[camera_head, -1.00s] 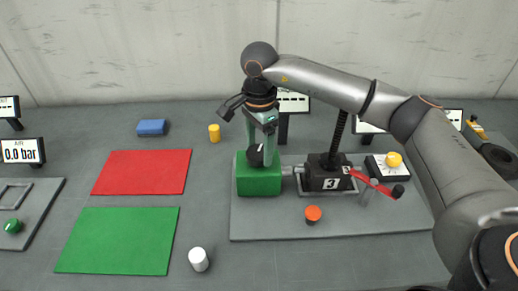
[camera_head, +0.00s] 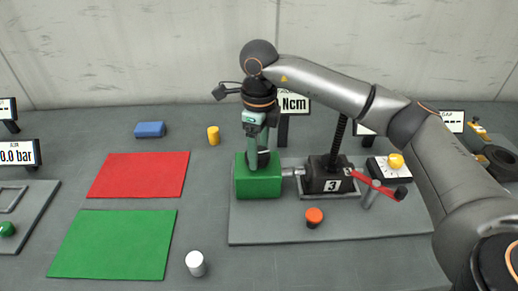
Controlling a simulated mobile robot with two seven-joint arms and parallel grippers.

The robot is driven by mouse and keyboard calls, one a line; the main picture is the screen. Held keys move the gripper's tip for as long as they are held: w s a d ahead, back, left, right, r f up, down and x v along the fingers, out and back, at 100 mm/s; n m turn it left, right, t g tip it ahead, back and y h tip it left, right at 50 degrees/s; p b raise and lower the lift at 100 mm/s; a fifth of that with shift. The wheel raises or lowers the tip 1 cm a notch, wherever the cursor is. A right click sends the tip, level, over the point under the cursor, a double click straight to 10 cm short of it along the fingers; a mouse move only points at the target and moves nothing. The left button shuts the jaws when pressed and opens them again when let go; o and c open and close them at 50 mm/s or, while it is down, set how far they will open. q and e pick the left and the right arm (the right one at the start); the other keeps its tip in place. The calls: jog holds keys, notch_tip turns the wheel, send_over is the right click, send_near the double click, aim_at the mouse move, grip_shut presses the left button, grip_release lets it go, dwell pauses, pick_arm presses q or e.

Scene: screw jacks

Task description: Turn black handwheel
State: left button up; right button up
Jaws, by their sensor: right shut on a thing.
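The black handwheel (camera_head: 263,159) is on the top of a green block (camera_head: 259,183), left of the black screw jack (camera_head: 327,179) marked 3. My right gripper (camera_head: 257,163) points down at the handwheel and is shut on it, its fingers hiding part of it. A shaft joins the green block to the jack. A red crank arm (camera_head: 370,182) with a black knob sticks out to the jack's right. My left gripper is not in view.
A grey base plate (camera_head: 270,230) carries the block, the jack and an orange button (camera_head: 314,216). A red mat (camera_head: 138,175), a green mat (camera_head: 115,245), a white cylinder (camera_head: 196,263), a yellow cylinder (camera_head: 213,135) and a blue block (camera_head: 150,129) lie to the left.

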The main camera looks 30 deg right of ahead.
jog(key=m, duration=0.4)
jog(key=shift+m, duration=0.3)
jog(key=m, duration=0.4)
jog(key=shift+r, duration=0.1)
jog(key=shift+m, duration=0.3)
jog(key=o, duration=1.3)
jog(key=shift+a, duration=0.1)
notch_tip(320, 180, up, 12)
jog(key=shift+r, duration=0.2)
